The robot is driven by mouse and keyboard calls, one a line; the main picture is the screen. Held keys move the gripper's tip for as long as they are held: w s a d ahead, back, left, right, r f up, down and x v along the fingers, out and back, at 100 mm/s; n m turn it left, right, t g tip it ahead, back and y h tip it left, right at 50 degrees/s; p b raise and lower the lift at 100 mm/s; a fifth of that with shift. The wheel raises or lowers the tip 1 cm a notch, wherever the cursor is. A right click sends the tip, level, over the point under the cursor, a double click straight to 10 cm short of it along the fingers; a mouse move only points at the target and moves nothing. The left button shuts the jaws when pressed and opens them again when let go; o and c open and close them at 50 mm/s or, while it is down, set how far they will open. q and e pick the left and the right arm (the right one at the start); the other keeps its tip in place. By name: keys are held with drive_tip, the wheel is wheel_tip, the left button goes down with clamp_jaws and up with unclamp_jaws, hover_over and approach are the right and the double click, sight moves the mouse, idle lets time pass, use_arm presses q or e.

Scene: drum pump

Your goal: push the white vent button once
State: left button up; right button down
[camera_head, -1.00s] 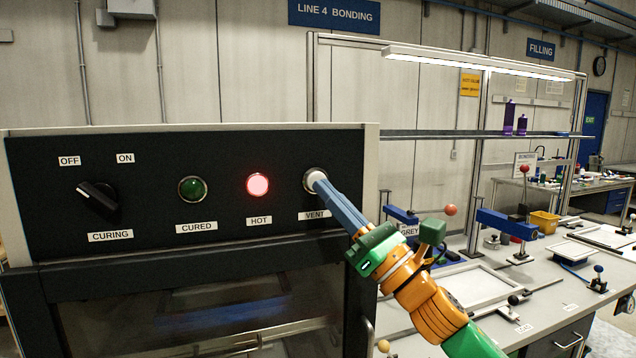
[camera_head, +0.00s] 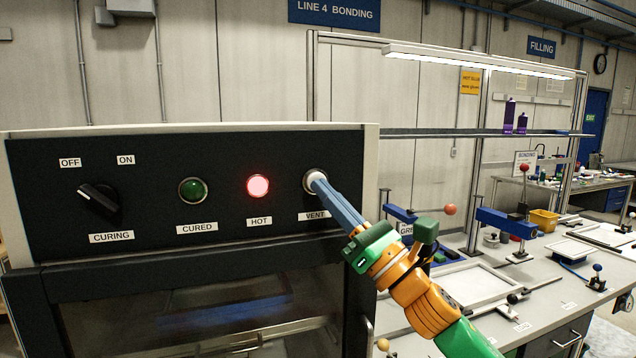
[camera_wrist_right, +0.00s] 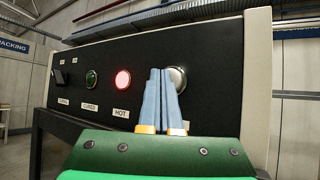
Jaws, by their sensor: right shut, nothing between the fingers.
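The white vent button (camera_head: 311,180) sits in a metal ring at the right end of the black control panel, above the VENT label (camera_head: 313,216). My right gripper (camera_head: 316,181) is shut and empty, its blue fingertips at the button's face, covering part of it. They look to be touching it, but the exact contact and how far the button is pressed cannot be told. My left gripper is not in view.
The panel also bears the CURING knob (camera_head: 99,197), a green CURED lamp (camera_head: 193,190) and a lit red HOT lamp (camera_head: 257,186). Right of the cabinet stands a workbench (camera_head: 540,305) with blue clamps (camera_head: 505,222) and trays. Open air lies in front of the panel.

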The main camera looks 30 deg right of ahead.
drive_tip(key=shift+w+d+p, duration=0.15)
drive_tip(key=shift+w+p, duration=0.15)
drive_tip(key=shift+w, duration=0.05)
idle(0.4)
idle(0.3)
drive_tip(key=shift+s+a+b, duration=0.25)
drive_tip(key=shift+s+b, duration=0.5)
drive_tip(key=shift+b, duration=0.05)
drive_tip(key=s+b, duration=0.2)
drive_tip(key=s+a+b, duration=0.1)
drive_tip(key=s+b, duration=0.2)
drive_tip(key=shift+a, duration=0.15)
drive_tip(key=shift+f, duration=0.1)
idle(0.6)
